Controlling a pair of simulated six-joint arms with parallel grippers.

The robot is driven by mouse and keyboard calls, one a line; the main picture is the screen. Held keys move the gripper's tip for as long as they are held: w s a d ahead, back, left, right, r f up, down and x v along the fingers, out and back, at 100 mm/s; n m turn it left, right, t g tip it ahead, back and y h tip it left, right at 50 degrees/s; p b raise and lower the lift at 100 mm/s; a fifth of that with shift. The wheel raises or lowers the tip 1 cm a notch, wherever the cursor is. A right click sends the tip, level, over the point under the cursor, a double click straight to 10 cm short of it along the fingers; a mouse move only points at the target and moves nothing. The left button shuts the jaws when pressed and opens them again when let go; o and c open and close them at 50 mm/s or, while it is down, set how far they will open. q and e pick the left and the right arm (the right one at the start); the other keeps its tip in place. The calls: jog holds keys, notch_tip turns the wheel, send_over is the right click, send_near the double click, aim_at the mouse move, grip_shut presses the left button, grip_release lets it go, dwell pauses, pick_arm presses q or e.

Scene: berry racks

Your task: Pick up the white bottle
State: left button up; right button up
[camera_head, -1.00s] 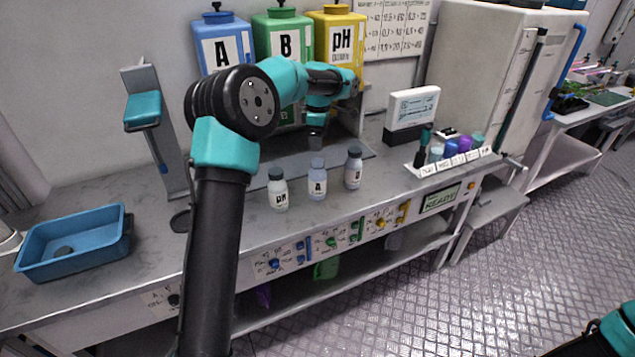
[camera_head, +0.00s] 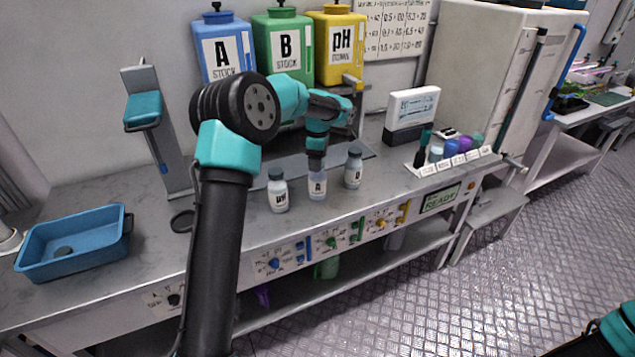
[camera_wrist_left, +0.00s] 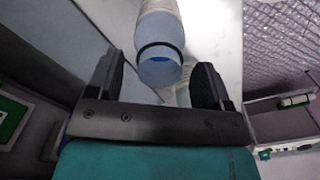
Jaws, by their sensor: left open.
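Three small bottles stand upright in a row near the front of the bench: a white bottle (camera_head: 278,195) marked pH on the left, a pale blue bottle (camera_head: 317,188) marked A in the middle, and a grey-blue one (camera_head: 353,172) marked B on the right. My left gripper (camera_head: 317,158) points down at the top of the A bottle, right of the white one. In the left wrist view the open fingers (camera_wrist_left: 158,75) stand either side of a pale bottle (camera_wrist_left: 160,25) with a blue-grey cap; contact is not visible.
A blue tray (camera_head: 75,270) sits at the bench's left end, with a teal-padded stand (camera_head: 145,110) behind. Stock tanks (camera_head: 282,50) rise at the back. Bench left of the white bottle is mostly clear.

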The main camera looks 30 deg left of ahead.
pick_arm(q)
jog(key=shift+f, duration=0.65)
jog(key=shift+c, duration=0.3)
grip_shut()
